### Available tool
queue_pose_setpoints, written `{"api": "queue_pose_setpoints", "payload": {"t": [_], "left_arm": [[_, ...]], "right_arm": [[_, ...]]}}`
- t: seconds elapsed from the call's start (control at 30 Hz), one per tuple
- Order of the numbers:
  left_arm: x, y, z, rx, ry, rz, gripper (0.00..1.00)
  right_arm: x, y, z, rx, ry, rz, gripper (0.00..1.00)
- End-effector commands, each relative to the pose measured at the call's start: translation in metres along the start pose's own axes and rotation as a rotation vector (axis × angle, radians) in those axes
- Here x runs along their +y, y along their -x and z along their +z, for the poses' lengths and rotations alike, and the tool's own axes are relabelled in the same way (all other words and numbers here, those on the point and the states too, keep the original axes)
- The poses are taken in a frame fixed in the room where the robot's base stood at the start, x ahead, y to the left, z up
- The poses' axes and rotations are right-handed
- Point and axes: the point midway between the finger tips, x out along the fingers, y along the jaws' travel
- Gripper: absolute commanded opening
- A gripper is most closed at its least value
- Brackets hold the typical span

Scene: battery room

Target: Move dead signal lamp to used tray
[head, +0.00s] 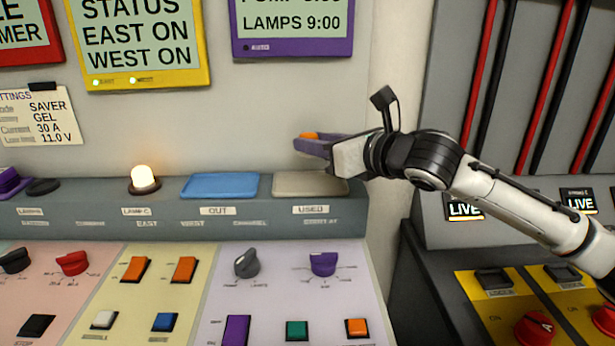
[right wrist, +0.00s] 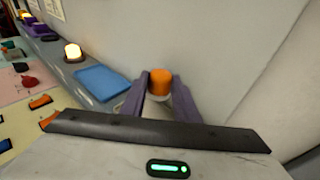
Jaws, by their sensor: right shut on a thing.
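The signal lamp (head: 309,135) has an orange, unlit cap and sits between the purple fingers of my right gripper (head: 312,146). In the right wrist view the lamp (right wrist: 160,82) stands upright between both fingers, with a pale base below the cap. My right gripper is shut on it and holds it in the air above the used tray (head: 290,188). The used tray is flat and beige, on the grey ledge behind its USED label. A gap shows between the gripper and the tray in the head view. My left gripper is not in view.
A blue tray (head: 220,186) labelled OUT lies just left of the used tray. A lit lamp (head: 144,178) stands farther left in a dark socket, with an empty-looking dark disc (head: 44,187) beyond. The wall is close behind the ledge. Knobs and switches cover the front panel.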

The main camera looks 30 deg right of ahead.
Motion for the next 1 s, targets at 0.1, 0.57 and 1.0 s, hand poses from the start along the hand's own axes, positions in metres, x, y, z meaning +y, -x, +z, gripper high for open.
{"api": "queue_pose_setpoints", "payload": {"t": [0.1, 0.57, 1.0], "left_arm": [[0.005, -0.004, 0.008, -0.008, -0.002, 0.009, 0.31], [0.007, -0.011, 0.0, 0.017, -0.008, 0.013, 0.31], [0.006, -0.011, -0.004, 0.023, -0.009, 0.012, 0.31]], "right_arm": [[0.0, -0.004, -0.021, 0.001, -0.001, 0.001, 0.06], [0.001, -0.013, -0.066, -0.003, -0.001, 0.001, 0.06], [0.0, -0.014, -0.067, -0.002, 0.0, 0.0, 0.47]]}}
